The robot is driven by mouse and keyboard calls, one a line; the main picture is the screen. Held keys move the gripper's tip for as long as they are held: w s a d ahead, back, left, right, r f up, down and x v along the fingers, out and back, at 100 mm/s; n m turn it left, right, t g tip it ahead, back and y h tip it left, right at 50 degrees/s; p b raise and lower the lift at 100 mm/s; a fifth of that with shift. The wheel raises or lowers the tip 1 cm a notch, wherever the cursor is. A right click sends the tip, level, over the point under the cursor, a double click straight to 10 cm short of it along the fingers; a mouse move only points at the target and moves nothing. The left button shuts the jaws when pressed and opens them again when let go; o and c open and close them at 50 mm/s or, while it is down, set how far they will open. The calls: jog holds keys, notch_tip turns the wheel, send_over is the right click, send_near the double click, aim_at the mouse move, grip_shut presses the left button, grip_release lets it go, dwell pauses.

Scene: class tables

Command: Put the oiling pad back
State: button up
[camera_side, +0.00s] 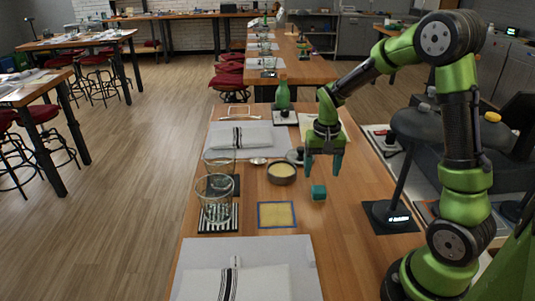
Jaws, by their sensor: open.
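A small teal block (319,192), which may be the oiling pad, sits on the wooden table right of the middle. My gripper (322,168) points down just above and behind it, its teal fingers apart and empty. A gap shows between the fingertips and the block. A flat yellow square with a blue border (276,215) lies in front and to the left of the block. A round dark dish with a cream filling (281,173) stands to the left of my gripper. I cannot tell which spot belongs to the pad.
Glass jars (215,190) stand at the table's left edge, near a striped mat (218,225). A green bottle (282,95) stands behind my gripper. Folded striped cloths (240,136) lie at the back and front. A lamp base (388,213) is at the right. Bare wood surrounds the block.

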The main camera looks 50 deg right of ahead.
aim_at(319, 189)
jog(key=s+a+r+n+t+y, duration=0.1)
jog(key=s+a+r+n+t, duration=0.1)
jog(key=s+a+r, duration=0.3)
jog(key=s+a+r+n+t+y, duration=0.1)
jog(key=s+a+r+n+t, duration=0.2)
jog(key=a+r, duration=0.7)
jog(key=s+t, duration=0.2)
jog(key=s, duration=0.1)
jog(key=shift+s+a+r, duration=0.2)
jog(key=shift+a+r, duration=0.2)
